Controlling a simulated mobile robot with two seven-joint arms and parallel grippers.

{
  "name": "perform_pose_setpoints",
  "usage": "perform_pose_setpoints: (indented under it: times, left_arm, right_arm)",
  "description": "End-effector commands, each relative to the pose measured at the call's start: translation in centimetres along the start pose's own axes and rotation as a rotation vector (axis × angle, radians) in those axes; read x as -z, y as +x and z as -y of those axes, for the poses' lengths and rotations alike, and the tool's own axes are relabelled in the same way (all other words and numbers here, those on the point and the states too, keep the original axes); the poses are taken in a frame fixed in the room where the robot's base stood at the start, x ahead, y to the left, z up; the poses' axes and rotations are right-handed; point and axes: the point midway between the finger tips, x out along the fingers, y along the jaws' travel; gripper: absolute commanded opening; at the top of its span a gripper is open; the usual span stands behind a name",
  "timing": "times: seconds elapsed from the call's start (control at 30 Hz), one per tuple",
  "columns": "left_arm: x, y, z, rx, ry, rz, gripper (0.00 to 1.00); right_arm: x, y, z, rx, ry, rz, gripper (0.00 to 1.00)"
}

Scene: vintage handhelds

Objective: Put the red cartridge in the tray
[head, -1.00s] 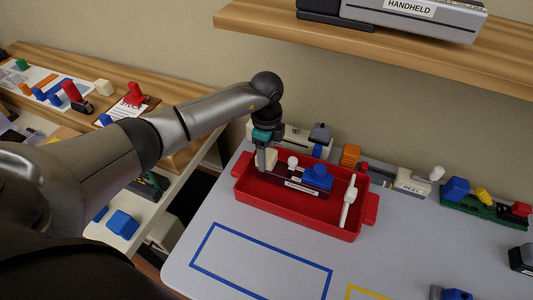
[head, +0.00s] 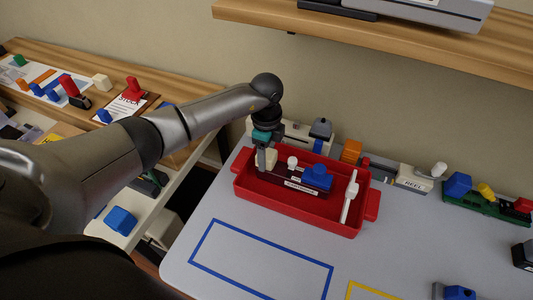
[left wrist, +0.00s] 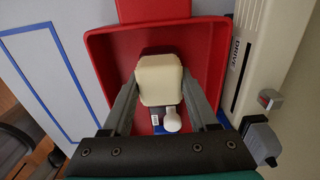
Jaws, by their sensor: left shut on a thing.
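The red cartridge (head: 285,183) is a long dark red body with a white label on its side. It carries a cream block, a white knob (head: 292,161) and a blue block (head: 317,177). It lies inside the red tray (head: 310,223), along its back side. My left gripper (head: 267,163) reaches down into the tray's left part and is shut on the cream block at the cartridge's left end. In the left wrist view the cream block (left wrist: 160,80) sits between both fingers and hides most of the cartridge. Whether the cartridge touches the tray floor is unclear. My right gripper is not in view.
A white stick-like part (head: 349,196) stands at the tray's right end. A cream drive unit (head: 290,133), an orange block (head: 351,151) and a reel unit (head: 410,180) stand behind. A blue outline (head: 260,262) marks clear table in front. A wooden shelf (head: 370,40) hangs above.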

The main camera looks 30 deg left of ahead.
Motion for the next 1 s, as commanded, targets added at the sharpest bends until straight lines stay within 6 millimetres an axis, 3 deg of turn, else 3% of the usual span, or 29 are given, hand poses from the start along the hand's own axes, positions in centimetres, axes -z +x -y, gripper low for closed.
perform_pose_setpoints:
  times: [0.23,0.27,0.53,0.83,1.0]
  left_arm:
    - [0.1,0.5,0.0,0.001,0.001,-0.001,0.0]
    - [0.1,0.5,0.0,0.001,0.001,-0.001,0.63]
    - [0.0,0.4,0.0,0.001,0.0,-0.001,0.93]
    - [0.0,0.2,0.0,0.0,0.0,0.001,0.94]
    - [-0.1,-2.1,0.1,0.003,0.001,0.0,0.94]
  right_arm:
    - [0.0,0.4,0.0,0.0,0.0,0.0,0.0]
    - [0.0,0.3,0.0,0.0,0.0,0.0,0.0]
    - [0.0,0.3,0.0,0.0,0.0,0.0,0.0]
    - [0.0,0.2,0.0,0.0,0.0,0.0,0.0]
    - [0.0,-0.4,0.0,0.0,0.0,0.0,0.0]
